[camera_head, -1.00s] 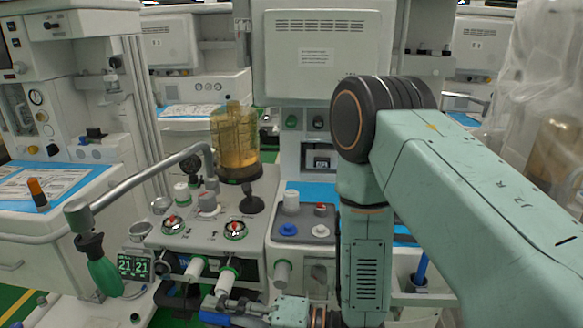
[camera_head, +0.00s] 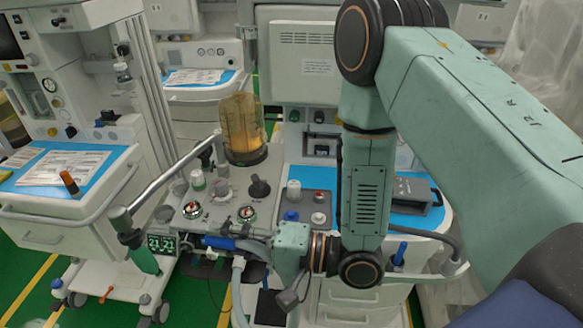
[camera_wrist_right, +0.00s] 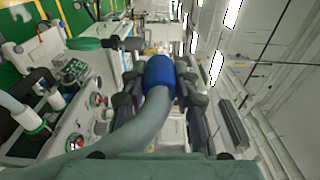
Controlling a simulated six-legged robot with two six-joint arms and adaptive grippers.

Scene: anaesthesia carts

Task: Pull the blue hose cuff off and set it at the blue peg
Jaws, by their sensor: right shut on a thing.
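The blue hose cuff (camera_head: 220,243) is between the fingers of my right gripper (camera_head: 232,244), in front of the console's front edge. In the right wrist view the cuff (camera_wrist_right: 160,78) sits between both dark fingers (camera_wrist_right: 158,88), with the grey hose (camera_wrist_right: 140,128) bending away from its near end. The hose (camera_head: 238,290) hangs below the gripper in the head view. I cannot tell whether the cuff's far end touches anything. My left gripper is out of view.
The console (camera_head: 225,210) carries knobs, gauges and an amber canister (camera_head: 243,130). A silver bar (camera_head: 170,172) with a green bag (camera_head: 145,260) stands left of the gripper. White ports with green rings (camera_wrist_right: 30,118) show in the wrist view. A grey box (camera_head: 415,196) lies on the right-hand top.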

